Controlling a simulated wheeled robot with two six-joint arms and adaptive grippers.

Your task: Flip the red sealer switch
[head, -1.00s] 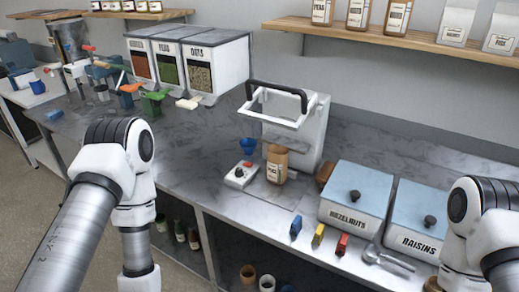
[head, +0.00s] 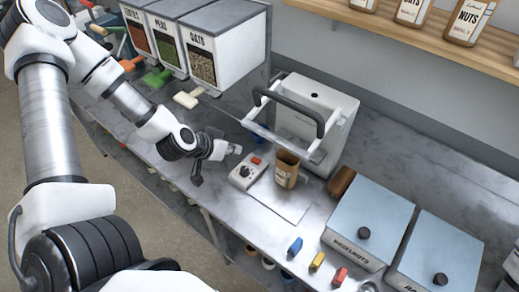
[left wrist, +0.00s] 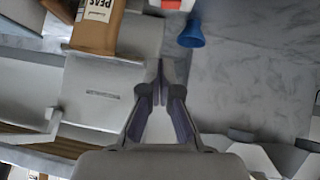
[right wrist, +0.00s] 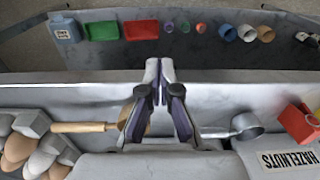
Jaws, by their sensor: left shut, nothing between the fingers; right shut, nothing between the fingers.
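The red sealer switch (head: 256,160) sits on top of a small white box (head: 245,175) with a dark knob, on the counter in front of the white sealer (head: 317,105) with its black handle. In the left wrist view a bit of red on the white box (left wrist: 172,4) shows at the top edge, cut off. My left gripper (head: 238,150) is shut and empty, just behind and left of the switch, apparently above the counter; contact cannot be told. Its shut fingers also show in the left wrist view (left wrist: 160,68). My right gripper (right wrist: 158,66) is shut and empty.
A brown pouch (head: 286,168) stands right of the switch box. A blue funnel (left wrist: 191,35) is close to the left gripper. Blue, yellow and red clips (head: 317,262) lie along the front edge. The hazelnuts bin (head: 368,220) stands right; dispensers (head: 205,45) stand at back left.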

